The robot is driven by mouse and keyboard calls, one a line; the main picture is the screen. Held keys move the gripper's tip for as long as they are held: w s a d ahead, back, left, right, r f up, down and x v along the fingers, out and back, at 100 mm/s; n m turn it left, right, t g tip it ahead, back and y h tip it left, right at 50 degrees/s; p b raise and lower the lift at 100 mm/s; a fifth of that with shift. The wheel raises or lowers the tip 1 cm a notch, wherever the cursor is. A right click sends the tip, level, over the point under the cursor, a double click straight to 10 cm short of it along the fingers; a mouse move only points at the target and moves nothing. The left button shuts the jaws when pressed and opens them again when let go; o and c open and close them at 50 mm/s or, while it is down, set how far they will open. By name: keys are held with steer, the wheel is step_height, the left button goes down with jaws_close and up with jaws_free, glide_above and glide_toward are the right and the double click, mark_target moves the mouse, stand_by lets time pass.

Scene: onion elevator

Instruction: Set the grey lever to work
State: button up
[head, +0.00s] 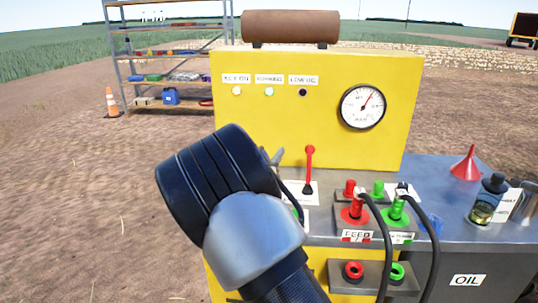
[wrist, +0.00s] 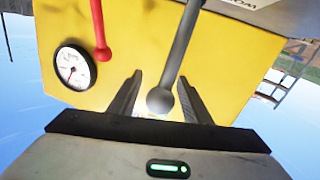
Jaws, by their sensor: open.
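The grey lever (wrist: 178,58) shows in the wrist view as a grey rod ending in a round knob. The knob lies between the two fingers of my gripper (wrist: 160,78), which are open with a gap on each side. In the head view my gripper (head: 272,158) is in front of the yellow panel (head: 240,130), and my wrist hides the grey lever. The red lever (head: 310,165) stands upright just right of my gripper; it also shows in the wrist view (wrist: 98,28).
A dial gauge (head: 362,107) and small lamps are on the panel. Red and green hose couplings (head: 355,208) with black hoses are at the right. A bottle (head: 487,200) and a red funnel (head: 467,163) stand on the grey bench (head: 450,235). A shelf (head: 170,55) stands behind.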

jaws_close()
